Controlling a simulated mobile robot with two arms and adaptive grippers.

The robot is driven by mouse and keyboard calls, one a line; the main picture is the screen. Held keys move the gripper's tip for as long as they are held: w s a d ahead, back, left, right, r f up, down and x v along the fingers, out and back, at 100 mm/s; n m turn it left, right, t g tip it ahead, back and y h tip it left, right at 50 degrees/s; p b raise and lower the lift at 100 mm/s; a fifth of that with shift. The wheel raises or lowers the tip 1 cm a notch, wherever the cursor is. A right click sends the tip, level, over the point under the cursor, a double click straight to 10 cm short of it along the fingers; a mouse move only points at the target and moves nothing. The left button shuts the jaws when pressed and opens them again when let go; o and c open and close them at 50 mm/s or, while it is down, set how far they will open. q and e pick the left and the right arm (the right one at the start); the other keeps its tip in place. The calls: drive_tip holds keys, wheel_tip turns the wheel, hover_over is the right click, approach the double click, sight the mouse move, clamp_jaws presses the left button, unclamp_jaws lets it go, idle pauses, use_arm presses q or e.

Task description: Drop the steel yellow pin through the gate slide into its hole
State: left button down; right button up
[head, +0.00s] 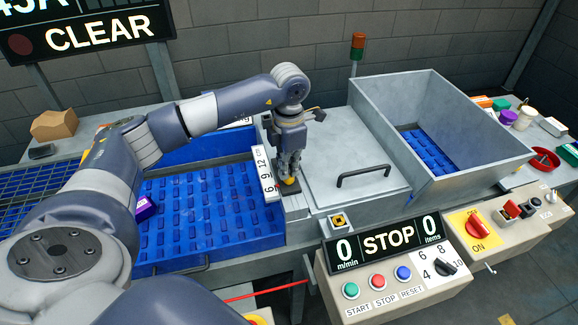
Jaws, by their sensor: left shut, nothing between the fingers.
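My left gripper (289,174) is shut and points down at the gate, just right of the blue belt. A small yellow knob (292,182), which looks like the head of the yellow pin, shows right at the fingertips. The gripper is not holding it; whether the fingers touch it I cannot tell. The pin's shaft and its hole are hidden. A white scale plate (263,174) marked 6, 9, 12 stands just left of the fingers. My right gripper is not in view.
A grey lid (350,150) with a black handle (363,175) lies right of the gate. A yellow-framed square fitting (339,220) sits in front. The control box (390,280) shows STOP. A purple item (144,208) is on the blue belt (225,215); a steel hopper (485,125) stands right.

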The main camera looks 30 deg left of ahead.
use_arm(q)
wheel_tip(320, 180, up, 2)
drive_tip(key=shift+w+a+p, duration=0.1)
drive_tip(key=shift+p, duration=0.25)
drive_tip(key=shift+r, duration=0.2)
wheel_tip(320, 180, up, 12)
drive_tip(key=shift+f, duration=0.25)
